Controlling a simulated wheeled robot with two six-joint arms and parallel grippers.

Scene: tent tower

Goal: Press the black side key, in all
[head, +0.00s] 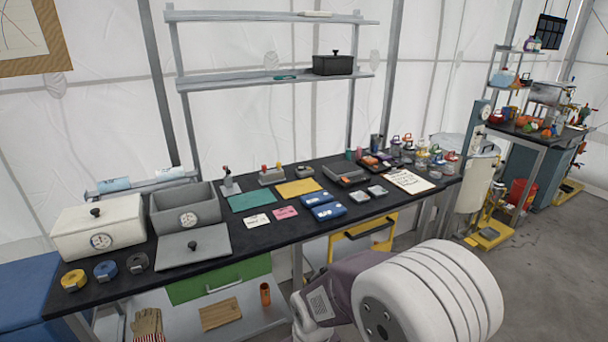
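I cannot make out a black side key for certain. Several small control boxes stand along the back of the black bench (262,237). One grey box has an upright stick with a dark red top (229,187). A wider grey box (271,178) carries orange and red knobs. A small grey unit with a dark top (305,172) stands to its right; its sides are too small to read. Neither gripper is in view. Only a thick white and purple link of my own arm shows at the bottom right.
On the bench's left are a white lidded box (100,225), an open grey bin (184,208), a grey lid (193,246) and tape rolls (105,270). Blue packs (329,212), cards and mats lie mid-bench. Jars (425,160) crowd the right end. A shelf rack (270,78) stands behind.

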